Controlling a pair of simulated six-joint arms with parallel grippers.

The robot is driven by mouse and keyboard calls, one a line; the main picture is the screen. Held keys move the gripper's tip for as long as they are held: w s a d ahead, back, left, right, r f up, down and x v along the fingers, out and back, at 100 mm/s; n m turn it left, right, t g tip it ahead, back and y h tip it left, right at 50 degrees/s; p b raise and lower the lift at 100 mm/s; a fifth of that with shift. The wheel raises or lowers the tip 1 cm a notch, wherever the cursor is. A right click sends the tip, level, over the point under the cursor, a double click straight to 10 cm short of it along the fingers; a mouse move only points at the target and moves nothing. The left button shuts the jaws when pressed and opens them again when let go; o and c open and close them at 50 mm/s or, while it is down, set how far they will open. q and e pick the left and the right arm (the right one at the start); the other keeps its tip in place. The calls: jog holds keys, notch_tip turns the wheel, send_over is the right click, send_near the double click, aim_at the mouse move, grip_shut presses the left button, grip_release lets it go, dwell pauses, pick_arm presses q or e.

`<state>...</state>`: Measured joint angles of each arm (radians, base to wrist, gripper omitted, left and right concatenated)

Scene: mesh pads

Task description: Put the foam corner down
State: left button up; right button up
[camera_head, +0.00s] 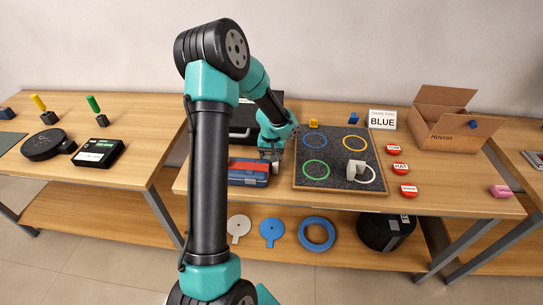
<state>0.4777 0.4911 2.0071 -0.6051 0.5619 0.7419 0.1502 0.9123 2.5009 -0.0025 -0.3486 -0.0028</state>
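A white foam corner (356,168) sits on the dark speckled board (335,158), at the white ring (367,177) on its front right part. The board also bears a blue ring (314,141), a yellow ring (354,143) and a green ring (316,170). A sign (382,120) behind it reads "BLUE". My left gripper (272,156) is left of the board, above or beside a blue and red case (249,172), apart from the foam corner. Its fingers are small and partly hidden, so their opening is unclear. My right gripper is not in view.
A black case (243,120) stands behind my arm. A pink block (501,191) lies far right.

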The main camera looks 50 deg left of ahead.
pick_arm(q)
jog(key=shift+f, duration=0.1)
jog(key=o, duration=1)
jog(key=shift+c, duration=0.2)
notch_tip(320, 180, up, 12)
dwell(0.3)
jog(key=shift+o, duration=0.5)
jog(key=d+r+m, duration=0.1)
jog(key=m, duration=0.5)
jog(key=d+r+m, duration=0.1)
jog(key=m, duration=0.5)
jog(key=d+r+m, duration=0.1)
jog(key=r+m, duration=0.1)
jog(key=m, duration=0.4)
jog(key=shift+s+d, duration=0.25)
jog(key=shift+s, duration=0.05)
